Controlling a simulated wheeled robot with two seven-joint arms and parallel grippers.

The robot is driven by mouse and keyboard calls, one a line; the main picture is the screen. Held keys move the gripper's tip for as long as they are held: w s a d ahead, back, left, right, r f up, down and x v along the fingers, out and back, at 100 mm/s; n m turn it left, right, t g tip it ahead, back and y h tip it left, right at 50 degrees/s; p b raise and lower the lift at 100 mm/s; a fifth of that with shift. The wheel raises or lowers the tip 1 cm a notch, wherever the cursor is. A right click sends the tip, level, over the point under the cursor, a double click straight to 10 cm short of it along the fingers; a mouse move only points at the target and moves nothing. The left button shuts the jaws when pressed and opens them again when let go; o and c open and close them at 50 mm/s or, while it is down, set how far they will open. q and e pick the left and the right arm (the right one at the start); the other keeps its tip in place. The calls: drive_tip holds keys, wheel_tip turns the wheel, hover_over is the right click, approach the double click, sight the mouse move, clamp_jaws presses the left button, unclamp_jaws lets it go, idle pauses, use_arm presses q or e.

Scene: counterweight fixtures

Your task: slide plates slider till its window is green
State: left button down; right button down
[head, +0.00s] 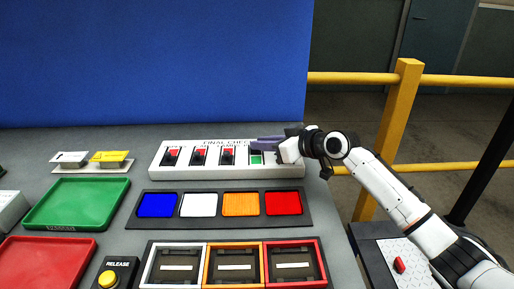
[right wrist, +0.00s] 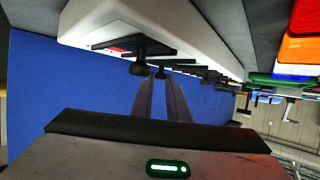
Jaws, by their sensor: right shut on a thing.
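The white FINAL CHECK panel (head: 225,172) stands at the back of the grey table with several sliders in a row. The three left windows, such as this red window (head: 228,150), show red. The rightmost slider's window (head: 256,159) shows green, partly under my gripper. The labels are too small to read, so I cannot tell which is plates. My right gripper (head: 262,143) is at this rightmost slider, shut on a slider knob. In the right wrist view, the fingers (right wrist: 158,82) reach to black knobs (right wrist: 138,68) under the white panel (right wrist: 130,22). My left gripper is out of view.
A dark tray (head: 131,222) with blue, white, orange and red squares lies in front of the panel. Framed bins (head: 235,286), a yellow RELEASE button (head: 108,279), a green tray (head: 76,204) and a red tray (head: 45,262) are nearer. A yellow railing (head: 395,120) stands behind at right.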

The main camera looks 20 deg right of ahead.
drive_tip(key=c, duration=1.7)
unclamp_jaws()
drive_tip(key=shift+w, duration=0.15)
drive_tip(key=shift+c, duration=0.2)
drive_tip(key=shift+d, duration=0.1)
wheel_tip(320, 180, up, 4)
drive_tip(key=f, duration=0.1)
hover_over(288, 167)
drive_tip(key=shift+r+b, duration=0.25)
drive_tip(key=shift+b, duration=0.05)
drive_tip(key=shift+s+d+r, duration=0.15)
drive_tip(key=shift+s+r, duration=0.15)
drive_tip(key=shift+s, duration=0.05)
